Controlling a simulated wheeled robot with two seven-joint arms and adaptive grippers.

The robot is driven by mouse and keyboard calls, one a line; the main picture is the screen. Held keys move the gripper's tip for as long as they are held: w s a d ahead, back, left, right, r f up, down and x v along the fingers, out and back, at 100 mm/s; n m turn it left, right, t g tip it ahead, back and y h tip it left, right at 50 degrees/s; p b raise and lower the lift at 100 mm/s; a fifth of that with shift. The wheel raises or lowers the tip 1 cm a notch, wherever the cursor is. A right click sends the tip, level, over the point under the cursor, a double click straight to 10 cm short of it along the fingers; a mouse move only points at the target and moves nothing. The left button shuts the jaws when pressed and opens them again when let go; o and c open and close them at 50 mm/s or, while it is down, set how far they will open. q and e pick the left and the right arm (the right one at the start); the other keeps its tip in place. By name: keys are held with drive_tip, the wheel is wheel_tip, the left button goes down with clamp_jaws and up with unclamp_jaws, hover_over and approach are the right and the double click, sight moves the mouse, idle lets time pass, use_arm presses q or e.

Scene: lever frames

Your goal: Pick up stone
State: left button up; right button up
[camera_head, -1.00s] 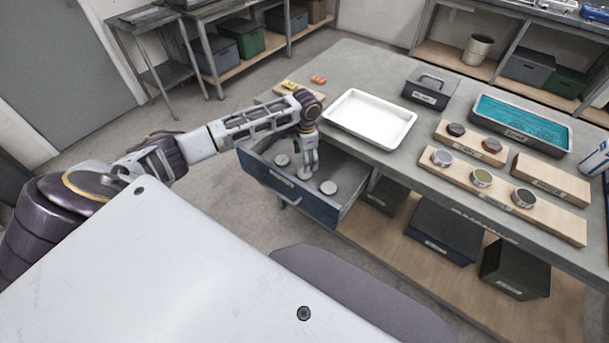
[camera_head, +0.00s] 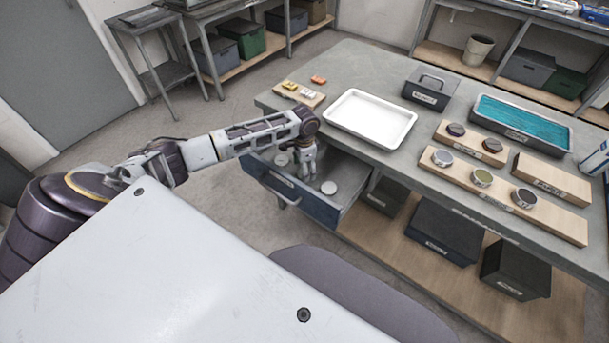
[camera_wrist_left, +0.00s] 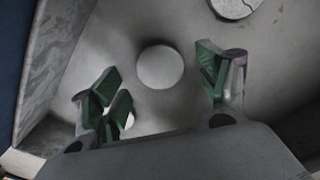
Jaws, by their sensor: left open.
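Pale round stones lie in the open drawer (camera_head: 334,215) under the table's left end. One stone (camera_head: 329,187) sits right of my left gripper (camera_head: 306,173), and another (camera_head: 282,160) sits to its left in the head view. My left gripper is inside the drawer opening, pointing down, open and empty. In the left wrist view a pale round stone (camera_wrist_left: 160,67) lies on the drawer floor between the spread green-padded fingers, apart from both. A stone with a dark line (camera_wrist_left: 236,5) is cut off at the top edge. A small pale patch shows behind the left finger.
The drawer walls stand close around my left gripper. On the table are a white tray (camera_head: 337,116), a dark box with a handle (camera_head: 429,88), a teal-filled tray (camera_head: 520,123) and wooden boards with round pieces (camera_head: 482,178). Bins stand on the shelf below.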

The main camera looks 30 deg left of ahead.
use_arm(q)
drive_tip(key=shift+f, duration=1)
use_arm(e)
drive_tip(key=shift+w+a, duration=0.5)
drive_tip(key=shift+a, duration=0.3)
